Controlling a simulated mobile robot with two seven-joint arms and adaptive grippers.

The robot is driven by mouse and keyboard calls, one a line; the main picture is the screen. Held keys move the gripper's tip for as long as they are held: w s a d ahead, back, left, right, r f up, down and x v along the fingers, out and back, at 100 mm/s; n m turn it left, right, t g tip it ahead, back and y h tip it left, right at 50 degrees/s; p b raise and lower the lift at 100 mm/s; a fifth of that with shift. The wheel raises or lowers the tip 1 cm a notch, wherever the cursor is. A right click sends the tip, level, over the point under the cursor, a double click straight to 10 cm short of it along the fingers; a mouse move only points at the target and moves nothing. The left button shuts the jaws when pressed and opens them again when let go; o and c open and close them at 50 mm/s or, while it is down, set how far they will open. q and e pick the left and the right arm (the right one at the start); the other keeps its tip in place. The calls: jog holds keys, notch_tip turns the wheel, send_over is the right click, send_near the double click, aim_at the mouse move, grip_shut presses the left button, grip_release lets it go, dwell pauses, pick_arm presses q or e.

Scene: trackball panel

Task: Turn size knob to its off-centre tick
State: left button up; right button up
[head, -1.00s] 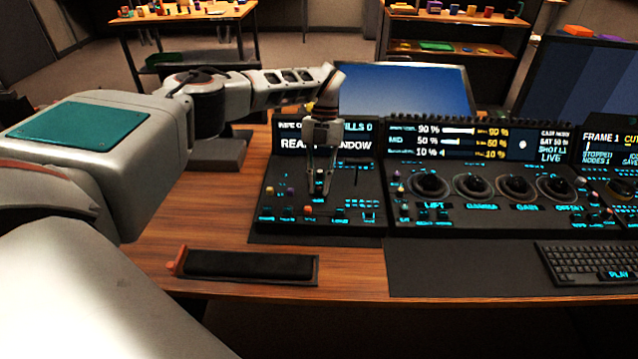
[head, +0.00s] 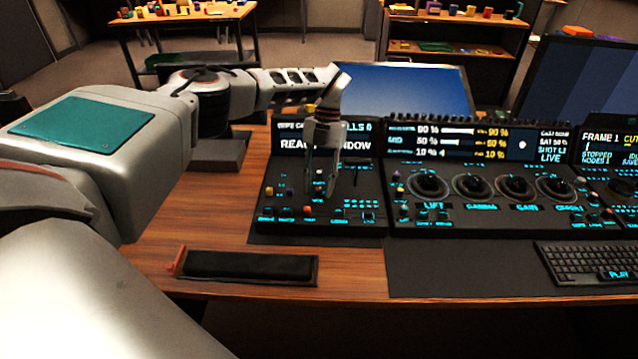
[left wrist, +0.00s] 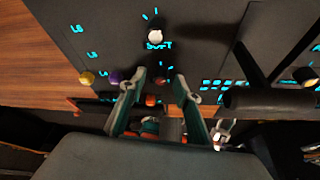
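My left gripper (head: 322,190) stands over the left control panel (head: 262,208), pointing down with its two fingers apart. In the left wrist view, the open fingers (left wrist: 158,82) flank a small dark reddish knob (left wrist: 160,80) with cyan tick marks just beyond it. A gap shows between the fingers and this knob. Its label is hidden, so I cannot confirm it is the size knob, nor read where it points. A white knob (left wrist: 154,36) labelled SOFT, with its own ticks, lies farther away. My right gripper is not in view.
Yellow (left wrist: 87,78) and purple (left wrist: 115,75) knobs sit left of the fingers; an orange one (left wrist: 151,100) is close by. A dark bar (left wrist: 265,99) lies to the right. A black padded rest (head: 250,266) lies on the wooden table in front.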

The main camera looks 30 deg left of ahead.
pick_arm(q)
jog(key=v, duration=1.2)
dwell(0.7)
